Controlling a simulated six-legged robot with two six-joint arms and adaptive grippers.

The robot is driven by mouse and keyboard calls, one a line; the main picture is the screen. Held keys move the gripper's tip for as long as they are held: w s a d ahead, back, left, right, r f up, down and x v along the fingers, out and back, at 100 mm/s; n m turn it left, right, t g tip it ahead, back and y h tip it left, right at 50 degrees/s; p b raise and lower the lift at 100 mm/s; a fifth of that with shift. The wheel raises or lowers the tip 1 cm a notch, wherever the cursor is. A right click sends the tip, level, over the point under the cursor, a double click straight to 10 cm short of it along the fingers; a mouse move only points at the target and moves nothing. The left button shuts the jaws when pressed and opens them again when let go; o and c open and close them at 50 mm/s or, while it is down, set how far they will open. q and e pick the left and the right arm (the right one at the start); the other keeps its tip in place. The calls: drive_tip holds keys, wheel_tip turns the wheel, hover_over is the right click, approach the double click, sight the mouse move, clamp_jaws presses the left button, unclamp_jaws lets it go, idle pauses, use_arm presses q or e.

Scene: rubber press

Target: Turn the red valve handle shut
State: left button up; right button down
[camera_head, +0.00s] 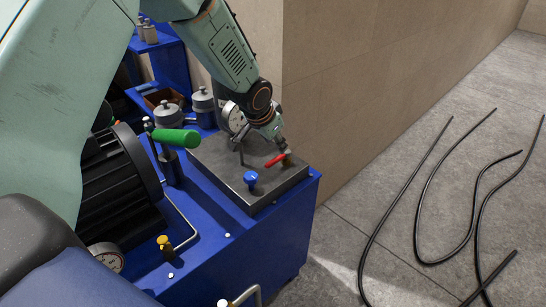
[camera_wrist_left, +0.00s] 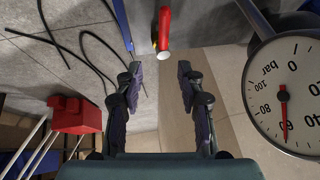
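The red valve handle (camera_head: 275,160) is a short red lever at the far right of the grey metal plate on the blue machine. My left gripper (camera_head: 286,152) reaches down to it from above, close to its right end. In the left wrist view my left gripper (camera_wrist_left: 160,70) is open, with its two dark fingers apart and nothing between them. The red handle (camera_wrist_left: 164,28) shows there just beyond the fingertips, roughly in line with the gap, its pale round end towards me. The valve body under it is mostly hidden. My right gripper is out of view.
A pressure gauge (camera_head: 233,118) stands close beside my left wrist; a gauge (camera_wrist_left: 284,96) fills the right of the wrist view. A blue knob (camera_head: 250,179) and a green-handled lever (camera_head: 176,137) are on the machine. Black hoses (camera_head: 418,205) lie on the floor.

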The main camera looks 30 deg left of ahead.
sight(274, 160)
use_arm(q)
drive_tip(key=shift+g+y, duration=0.3)
drive_tip(key=shift+g, duration=0.2)
drive_tip(key=x, duration=0.2)
drive_tip(key=s+x, duration=0.1)
drive_tip(key=x, duration=0.2)
drive_tip(key=a+b+x, duration=0.1)
drive_tip(key=x, duration=0.2)
drive_tip(key=shift+s+f, duration=0.15)
drive_tip(key=shift+f, duration=0.15)
drive_tip(key=shift+c, duration=0.3)
clamp_jaws()
